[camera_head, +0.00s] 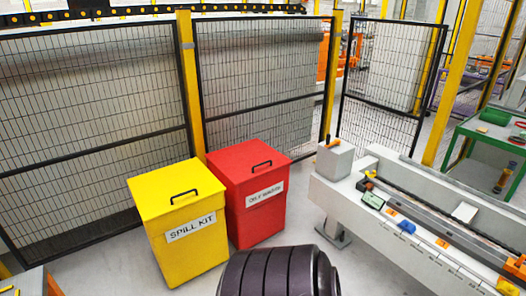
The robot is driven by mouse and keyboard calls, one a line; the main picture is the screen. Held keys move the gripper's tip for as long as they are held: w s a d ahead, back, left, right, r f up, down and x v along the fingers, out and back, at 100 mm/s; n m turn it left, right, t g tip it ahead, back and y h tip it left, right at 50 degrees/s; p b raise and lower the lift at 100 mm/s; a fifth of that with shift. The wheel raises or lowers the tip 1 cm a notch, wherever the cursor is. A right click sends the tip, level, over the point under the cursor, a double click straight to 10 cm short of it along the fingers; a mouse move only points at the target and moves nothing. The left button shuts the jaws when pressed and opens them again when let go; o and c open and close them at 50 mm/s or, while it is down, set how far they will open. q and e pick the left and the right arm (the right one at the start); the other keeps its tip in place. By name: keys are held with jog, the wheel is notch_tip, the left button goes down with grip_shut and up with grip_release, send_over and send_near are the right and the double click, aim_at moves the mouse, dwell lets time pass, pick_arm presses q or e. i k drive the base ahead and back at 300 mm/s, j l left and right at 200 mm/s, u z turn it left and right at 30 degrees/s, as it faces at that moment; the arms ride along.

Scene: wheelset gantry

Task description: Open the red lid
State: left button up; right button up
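A red bin (257,215) stands on the floor near the middle of the view, with a label on its front. Neither of my grippers is in the view, so nothing touches the lid.
A yellow bin (188,248) labelled "SPILL KIT" stands left of the red one, its lid shut. A mesh fence (256,90) runs behind both. A dark ribbed cylindrical object (279,273) is in front. A grey machine bench (400,215) stands right, with grey floor between.

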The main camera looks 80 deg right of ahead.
aim_at(245, 162)
jog(key=z, duration=2.5)
jog(key=i+l+u, duration=0.3)
jog(key=i+l, duration=0.3)
jog(key=i, duration=0.4)
jog(key=i+l+u, duration=0.3)
jog(key=i+l, duration=0.55)
